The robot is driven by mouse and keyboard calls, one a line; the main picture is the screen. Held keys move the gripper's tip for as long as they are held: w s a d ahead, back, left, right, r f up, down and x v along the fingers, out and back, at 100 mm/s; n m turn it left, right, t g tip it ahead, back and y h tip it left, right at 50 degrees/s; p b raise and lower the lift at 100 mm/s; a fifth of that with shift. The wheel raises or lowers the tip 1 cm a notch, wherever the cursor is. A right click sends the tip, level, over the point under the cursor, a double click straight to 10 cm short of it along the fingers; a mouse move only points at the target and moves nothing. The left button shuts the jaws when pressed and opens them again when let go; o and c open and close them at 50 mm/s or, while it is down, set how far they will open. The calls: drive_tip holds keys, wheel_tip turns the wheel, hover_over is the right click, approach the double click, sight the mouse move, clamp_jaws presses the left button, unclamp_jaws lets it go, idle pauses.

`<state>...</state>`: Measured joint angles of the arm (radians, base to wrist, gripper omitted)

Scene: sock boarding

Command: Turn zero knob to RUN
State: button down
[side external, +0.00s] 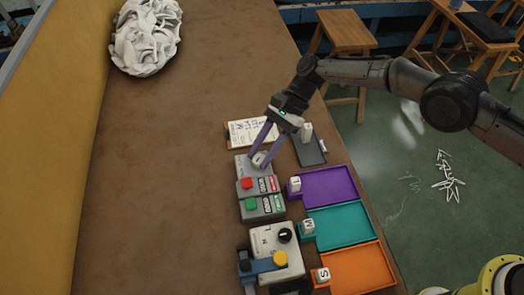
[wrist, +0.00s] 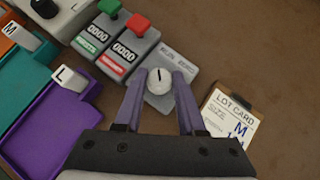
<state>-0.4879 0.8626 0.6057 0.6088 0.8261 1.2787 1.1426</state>
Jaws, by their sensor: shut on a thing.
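The zero knob (wrist: 159,82) is a pale round knob with a dark pointer line, on a grey panel (wrist: 163,51) with small lettering that is too blurred to read. In the wrist view the two purple fingers of my gripper (wrist: 158,90) stand on either side of the knob, closed on it. In the side external view my gripper (side external: 261,158) reaches down onto the knob (side external: 259,159) at the far end of the row of grey boxes. The pointer line runs nearly straight up in the wrist view. I cannot tell which label it points at.
Beside the panel are two counters, one with a red button (side external: 247,184) and one with a green button (side external: 251,204). Purple (side external: 330,187), teal (side external: 341,228) and orange (side external: 356,268) trays lie to the right. A lot card (wrist: 230,118) lies close by.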

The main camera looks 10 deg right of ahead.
drive_tip(key=c, duration=0.5)
unclamp_jaws()
drive_tip(key=v, duration=1.3)
drive_tip(key=shift+d+r, duration=0.25)
drive_tip(key=shift+r, duration=0.05)
drive_tip(key=shift+w, duration=0.1)
